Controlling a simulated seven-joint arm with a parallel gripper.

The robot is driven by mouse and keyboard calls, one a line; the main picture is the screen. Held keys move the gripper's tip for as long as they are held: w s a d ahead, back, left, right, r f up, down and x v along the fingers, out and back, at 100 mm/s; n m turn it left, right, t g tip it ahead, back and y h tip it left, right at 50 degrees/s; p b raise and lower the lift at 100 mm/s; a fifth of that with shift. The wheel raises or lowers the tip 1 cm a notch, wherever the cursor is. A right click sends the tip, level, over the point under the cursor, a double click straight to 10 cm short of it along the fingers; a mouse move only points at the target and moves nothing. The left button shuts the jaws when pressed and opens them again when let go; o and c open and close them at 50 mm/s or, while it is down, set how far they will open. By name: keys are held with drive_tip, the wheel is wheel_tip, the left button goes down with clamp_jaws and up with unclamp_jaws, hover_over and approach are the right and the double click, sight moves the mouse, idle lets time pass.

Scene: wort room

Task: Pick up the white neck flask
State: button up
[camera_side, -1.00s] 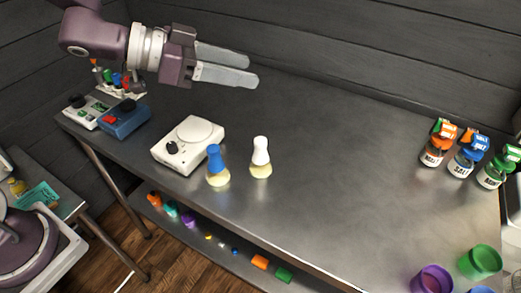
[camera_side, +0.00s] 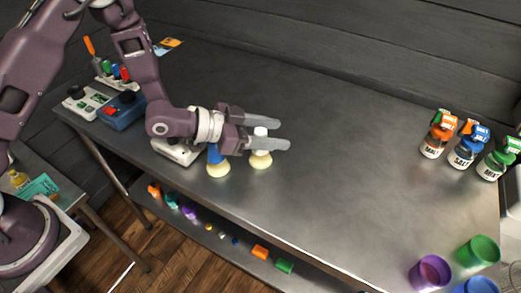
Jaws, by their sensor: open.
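The white neck flask (camera_side: 261,160) stands upright on the metal table, with a pale yellowish bottom. My gripper (camera_side: 284,133) is open, with its two long grey fingers pointing right. The fingers lie one on each side of the flask's white neck in the picture; the near finger hides part of the neck. I cannot tell whether either finger touches it. The blue neck flask (camera_side: 217,163) stands just left of it, its top partly covered by my gripper.
Labelled jars (camera_side: 463,146) stand at the right, and coloured cups (camera_side: 430,272) near the front right. The middle and back of the metal table (camera_side: 345,130) are clear.

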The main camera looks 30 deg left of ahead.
clamp_jaws()
idle(1.4)
